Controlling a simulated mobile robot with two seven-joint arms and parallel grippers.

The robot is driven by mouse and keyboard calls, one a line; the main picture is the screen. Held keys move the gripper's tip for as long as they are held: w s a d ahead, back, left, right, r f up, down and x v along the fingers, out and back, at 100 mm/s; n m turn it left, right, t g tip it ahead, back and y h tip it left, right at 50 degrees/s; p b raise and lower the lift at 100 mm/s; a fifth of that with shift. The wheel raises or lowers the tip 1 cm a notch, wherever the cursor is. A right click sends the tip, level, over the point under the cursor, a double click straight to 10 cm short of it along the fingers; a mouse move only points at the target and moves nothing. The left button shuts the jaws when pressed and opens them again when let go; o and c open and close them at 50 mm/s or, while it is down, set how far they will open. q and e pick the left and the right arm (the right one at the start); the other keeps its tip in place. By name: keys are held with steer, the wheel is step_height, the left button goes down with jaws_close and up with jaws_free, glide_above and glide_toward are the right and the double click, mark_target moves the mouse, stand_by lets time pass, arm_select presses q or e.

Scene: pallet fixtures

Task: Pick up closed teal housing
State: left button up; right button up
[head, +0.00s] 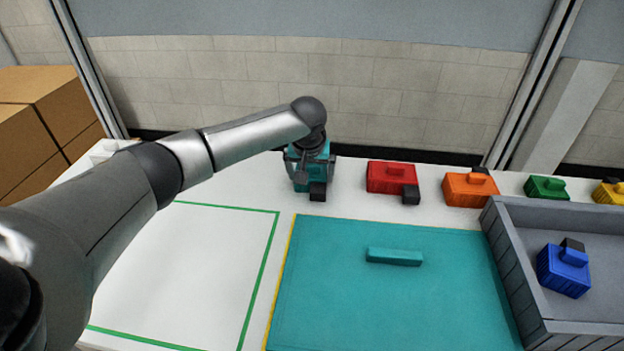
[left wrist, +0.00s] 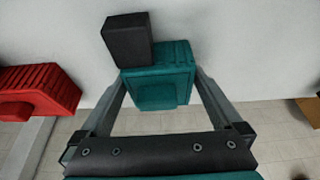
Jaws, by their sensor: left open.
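The teal housing (head: 318,172) stands on the white table at the back, partly hidden by my left gripper (head: 309,163), which is above it. A black block (head: 317,191) sits against its front side. In the left wrist view, the teal housing (left wrist: 158,88) lies between the two spread fingers of my left gripper (left wrist: 160,78), and the black block (left wrist: 128,40) shows beside it. The gripper is open; I cannot tell whether the fingers touch the housing. My right gripper is not in view.
Red (head: 390,177), orange (head: 468,189), green (head: 546,188) and yellow (head: 608,193) housings stand in a row to the right. A grey tray (head: 515,255) holds a blue housing (head: 563,270). A teal bar (head: 394,257) lies on the teal mat (head: 380,305). The green-outlined area (head: 190,270) is clear.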

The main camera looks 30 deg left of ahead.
arm_select(q)
steer(key=c, duration=1.2)
steer(key=shift+c, duration=0.2)
